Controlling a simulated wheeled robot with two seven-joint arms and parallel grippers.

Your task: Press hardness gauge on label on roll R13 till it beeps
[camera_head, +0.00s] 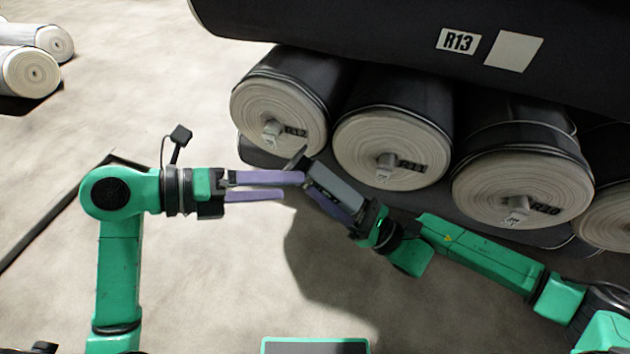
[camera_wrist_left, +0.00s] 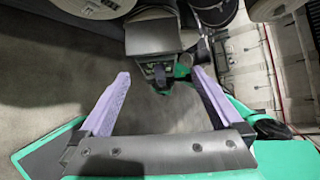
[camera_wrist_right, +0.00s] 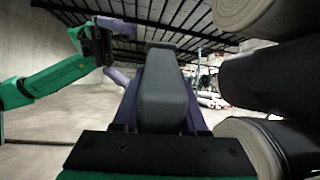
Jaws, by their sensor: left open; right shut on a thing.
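Roll R13 is the big dark roll (camera_head: 330,22) lying across the top of the head view. It bears a white tag reading R13 (camera_head: 458,41) and a blank pale label (camera_head: 514,50) to its right. My right gripper (camera_head: 330,197) is shut on the grey box-shaped hardness gauge (camera_head: 338,186), which also fills the middle of the right wrist view (camera_wrist_right: 163,92). My left gripper (camera_head: 292,186) is open, its lilac fingers pointing right, close to the gauge. In the left wrist view the gauge (camera_wrist_left: 153,38) shows beyond and between the open fingers.
Below R13 lie rolls with pale ends: R12 (camera_head: 268,112), R11 (camera_head: 380,148) and R10 (camera_head: 520,190), with another at the right edge. More rolls (camera_head: 28,72) lie at the far left. The floor (camera_head: 200,280) between my arms is clear.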

